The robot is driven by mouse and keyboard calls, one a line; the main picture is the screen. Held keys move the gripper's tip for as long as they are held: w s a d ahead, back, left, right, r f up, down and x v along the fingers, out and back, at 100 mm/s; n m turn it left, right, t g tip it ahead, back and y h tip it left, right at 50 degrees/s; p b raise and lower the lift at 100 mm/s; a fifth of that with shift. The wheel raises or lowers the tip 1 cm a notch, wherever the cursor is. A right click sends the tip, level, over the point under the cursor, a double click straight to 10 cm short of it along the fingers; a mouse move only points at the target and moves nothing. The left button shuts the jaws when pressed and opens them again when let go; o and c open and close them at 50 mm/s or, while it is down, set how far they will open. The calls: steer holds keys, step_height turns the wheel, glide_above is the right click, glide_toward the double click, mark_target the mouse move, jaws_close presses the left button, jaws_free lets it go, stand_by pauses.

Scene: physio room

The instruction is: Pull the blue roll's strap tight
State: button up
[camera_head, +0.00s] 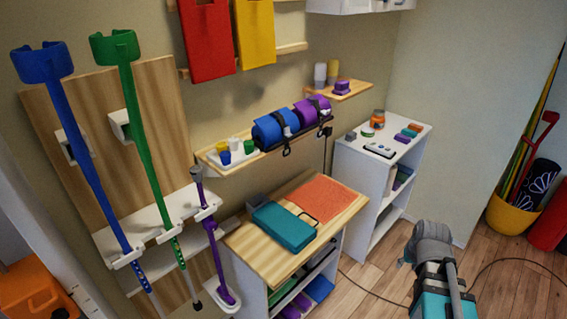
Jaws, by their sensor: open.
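The blue roll (272,131) lies on its side on the narrow wooden wall shelf, left of a purple roll (313,108). A dark strap (285,126) passes around the blue roll, with a light piece at its front. A dark ring or hook (286,152) hangs below the shelf edge under the roll. How tight the strap sits is too small to tell. My arm shows at the lower right, well away from the shelf; I cannot make out my gripper.
Below is a wooden-topped cabinet (252,244) with a teal case (283,226). A white shelf unit (362,163) with small items stands right. Crutches (150,170) line the left wall. A cable crosses the open floor.

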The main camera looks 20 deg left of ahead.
steer(key=w+a+f+n+t+y+b, duration=0.1)
steer(key=w+a+f+n+t+b, duration=0.15)
steer(key=w+a, duration=0.3)
steer(key=w+a+f+n+t+y+b, duration=0.1)
steer(key=w+a+t+b, duration=0.25)
steer(key=w+a, duration=0.2)
steer(key=n+t+y+b, duration=0.65)
steer(key=t+b, duration=0.85)
steer(key=b, duration=0.4)
glide_toward(284, 155)
step_height(284, 155, down, 3)
steer(key=s+d, duration=0.1)
steer(key=s, duration=0.1)
steer(key=shift+y, duration=0.25)
steer(key=shift+p+x, duration=4.35)
steer(key=shift+x, duration=2.5)
steer(key=shift+w+f, duration=0.1)
steer(key=shift+f, duration=0.05)
jaws_close()
